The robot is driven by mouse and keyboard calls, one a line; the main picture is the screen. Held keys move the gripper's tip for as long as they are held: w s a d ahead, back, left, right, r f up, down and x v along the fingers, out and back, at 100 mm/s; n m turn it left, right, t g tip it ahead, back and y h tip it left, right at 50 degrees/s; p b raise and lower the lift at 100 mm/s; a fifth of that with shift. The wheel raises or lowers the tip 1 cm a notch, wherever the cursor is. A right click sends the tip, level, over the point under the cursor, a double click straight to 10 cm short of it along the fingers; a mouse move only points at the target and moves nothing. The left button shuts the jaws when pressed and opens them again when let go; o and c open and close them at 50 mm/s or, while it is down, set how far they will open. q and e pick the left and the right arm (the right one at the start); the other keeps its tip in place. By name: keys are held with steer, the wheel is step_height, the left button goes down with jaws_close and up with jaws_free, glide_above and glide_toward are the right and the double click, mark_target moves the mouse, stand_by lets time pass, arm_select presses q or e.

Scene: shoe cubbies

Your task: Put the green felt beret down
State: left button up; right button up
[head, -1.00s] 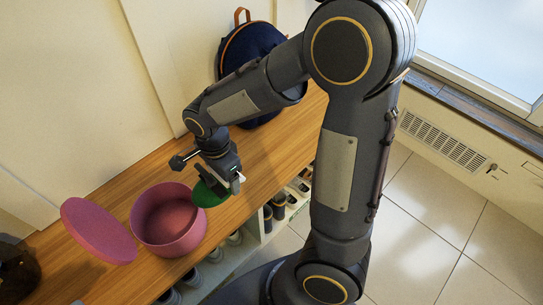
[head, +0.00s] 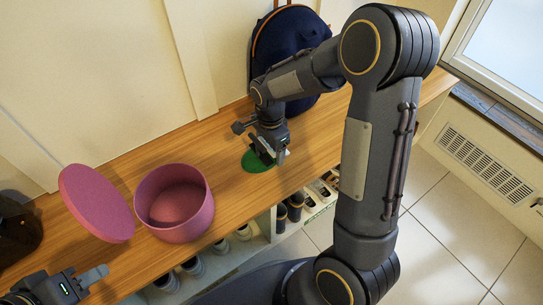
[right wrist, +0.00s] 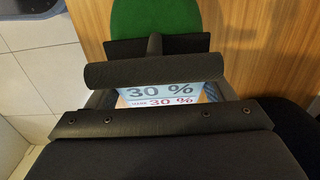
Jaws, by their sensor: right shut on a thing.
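The green felt beret (head: 256,161) lies level at the bench top, right of the pink round box. My right gripper (head: 270,154) is shut on its edge; whether the beret touches the wood is hard to tell. In the right wrist view the beret (right wrist: 155,17) shows beyond the dark fingers (right wrist: 154,58), with wood to its right. My left gripper (head: 92,281) is at the lower left in the head view, over the bench's front part; its finger opening is unclear.
The wooden bench (head: 225,145) holds the open pink box (head: 175,230), its leaning pink lid (head: 97,203) and a dark blue backpack (head: 285,40). Shoes sit in cubbies below. A dark object (head: 18,235) is at the far left. Bench between box and beret is clear.

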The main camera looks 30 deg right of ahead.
mark_target(271, 154)
steer(key=shift+w+d+f, duration=0.25)
steer(key=shift+f, duration=0.2)
steer(key=shift+w+d+f+b, duration=0.15)
steer(key=shift+f+b, duration=0.65)
steer(key=shift+f, duration=0.85)
steer(key=shift+f, duration=0.15)
steer(key=o, duration=1.1)
